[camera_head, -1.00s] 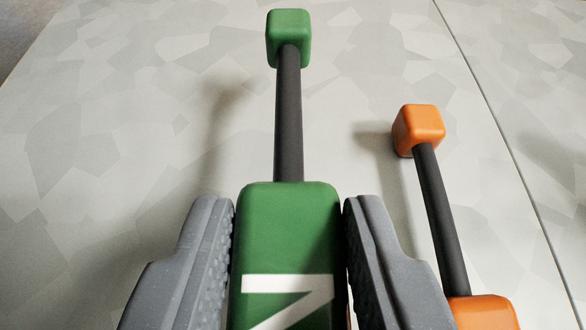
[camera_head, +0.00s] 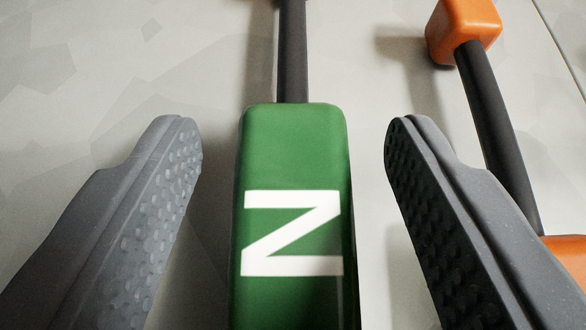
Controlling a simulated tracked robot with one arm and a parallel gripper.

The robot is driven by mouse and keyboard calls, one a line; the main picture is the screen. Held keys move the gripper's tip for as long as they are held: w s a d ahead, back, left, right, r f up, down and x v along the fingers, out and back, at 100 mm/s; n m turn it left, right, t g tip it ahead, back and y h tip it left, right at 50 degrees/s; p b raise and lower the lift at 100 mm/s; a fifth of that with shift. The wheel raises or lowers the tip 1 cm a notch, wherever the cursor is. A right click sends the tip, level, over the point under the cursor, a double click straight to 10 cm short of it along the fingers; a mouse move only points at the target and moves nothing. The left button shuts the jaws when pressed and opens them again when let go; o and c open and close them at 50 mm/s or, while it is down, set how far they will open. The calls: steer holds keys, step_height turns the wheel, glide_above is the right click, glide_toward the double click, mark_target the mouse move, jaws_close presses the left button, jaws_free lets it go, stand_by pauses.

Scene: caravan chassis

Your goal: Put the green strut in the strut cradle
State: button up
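The green strut (camera_head: 293,145) lies lengthwise up the picture, with a dark rod (camera_head: 292,60) running out from its green block, which bears a white N-like mark. Its far end block is out of view. My gripper (camera_head: 294,135) is open, with one grey finger on each side of the green block and a clear gap on both sides. The strut cradle is not in view.
An orange strut lies to the right, with its far orange block (camera_head: 464,28), dark rod (camera_head: 498,135) and part of its near block (camera_head: 566,258) showing. It is close beside my right finger. The pale patterned surface (camera_head: 90,90) is bare on the left.

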steer(key=shift+r, duration=0.1)
steer(key=shift+s+r, duration=0.15)
steer(key=shift+s, duration=0.05)
steer(key=p+v, duration=0.2)
steer(key=v, duration=0.9)
steer(key=shift+s, duration=0.3)
steer(key=shift+r, duration=0.1)
